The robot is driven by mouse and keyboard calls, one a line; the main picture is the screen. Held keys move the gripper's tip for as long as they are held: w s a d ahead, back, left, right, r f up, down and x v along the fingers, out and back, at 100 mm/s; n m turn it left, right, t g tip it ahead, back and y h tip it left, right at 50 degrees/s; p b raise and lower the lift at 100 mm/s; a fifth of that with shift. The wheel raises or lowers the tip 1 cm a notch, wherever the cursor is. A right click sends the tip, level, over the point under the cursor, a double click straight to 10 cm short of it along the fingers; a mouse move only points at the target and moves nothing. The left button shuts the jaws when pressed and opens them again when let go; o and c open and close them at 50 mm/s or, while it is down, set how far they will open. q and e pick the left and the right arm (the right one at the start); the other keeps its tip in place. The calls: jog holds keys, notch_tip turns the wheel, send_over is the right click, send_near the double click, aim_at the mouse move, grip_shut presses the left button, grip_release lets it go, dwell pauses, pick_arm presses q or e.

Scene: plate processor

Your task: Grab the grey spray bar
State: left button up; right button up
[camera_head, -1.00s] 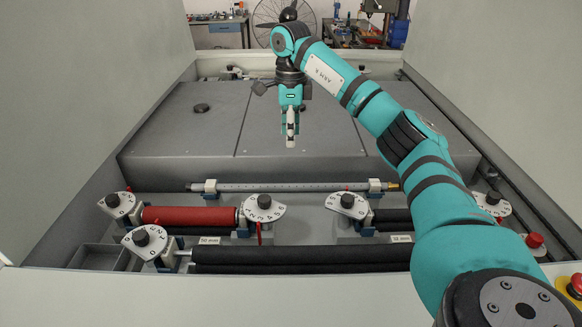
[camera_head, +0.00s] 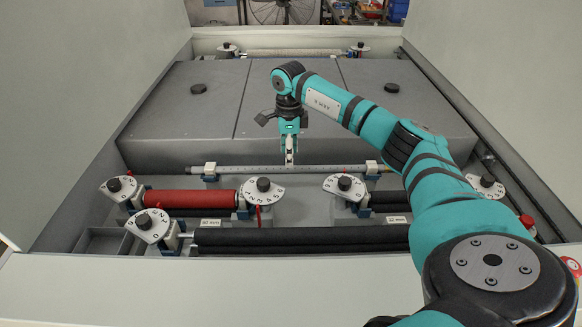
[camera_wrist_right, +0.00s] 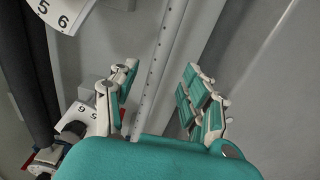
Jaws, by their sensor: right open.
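The grey spray bar (camera_head: 240,171) is a thin tube with small holes. It lies across the machine in front of the grey covers, in a white-and-blue holder near each end. My right gripper (camera_head: 289,158) points down at the middle of the bar, its fingertips close to it or level with it. In the right wrist view the spray bar (camera_wrist_right: 160,62) runs between the two spread fingers of the right gripper (camera_wrist_right: 155,88), which look apart from it. The gripper is open and empty. My left gripper is not in view.
A red roller (camera_head: 190,198) and black rollers (camera_head: 300,238) lie in front of the bar, with numbered dials such as this one (camera_head: 263,189) at their ends. Large grey covers (camera_head: 195,112) lie behind. High side walls bound the machine.

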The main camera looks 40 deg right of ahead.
aim_at(291, 169)
jog(key=f, duration=0.1)
jog(key=f+p, duration=0.1)
jog(key=f, duration=0.1)
jog(key=shift+s+d+f+p, duration=0.2)
jog(key=shift+s+f+p, duration=0.05)
jog(key=shift+f+p, duration=0.15)
jog(key=shift+f, duration=0.5)
grip_shut()
